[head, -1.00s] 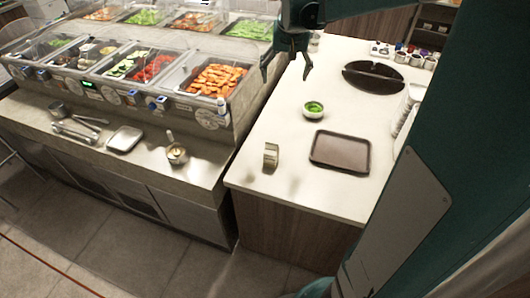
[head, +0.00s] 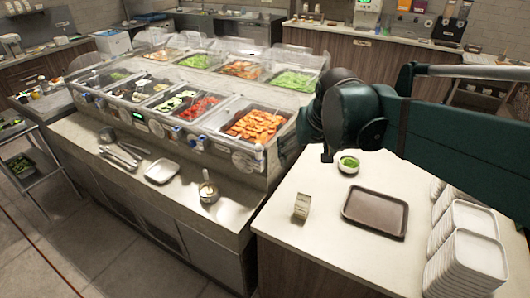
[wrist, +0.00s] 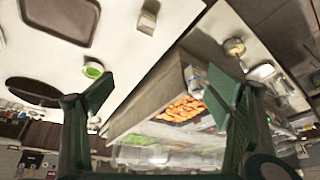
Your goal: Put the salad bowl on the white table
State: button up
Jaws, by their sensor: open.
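A small white bowl with green contents (head: 348,167), the likely salad bowl, stands upright on the white table (head: 330,240), behind the brown tray. It also shows in the wrist view (wrist: 93,70), beyond the left fingertip and apart from it. My gripper (wrist: 160,95) is open, with wide-spread fingers and nothing between them. In the head view my arm's dark end is above the back of the white table and the counter edge, and mostly hides the fingers.
A brown tray (head: 376,212) and a small upright block-like item (head: 302,206) are on the white table. Stacked white plates (head: 468,258) stand at its right. The salad counter (head: 190,130), with food pans and clear guards, is to the left. Bare table lies in front of the tray.

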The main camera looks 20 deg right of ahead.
jog(key=s+a+f+n+t, duration=0.1)
jog(key=s+a+f, duration=0.1)
jog(key=s, duration=0.4)
jog(key=s+a+f+n+t, duration=0.1)
jog(key=s+a+f, duration=0.2)
jog(key=s+a, duration=0.2)
jog(key=shift+s+a+y, duration=0.25)
jog(key=shift+s+y, duration=0.15)
jog(key=shift+s, duration=0.75)
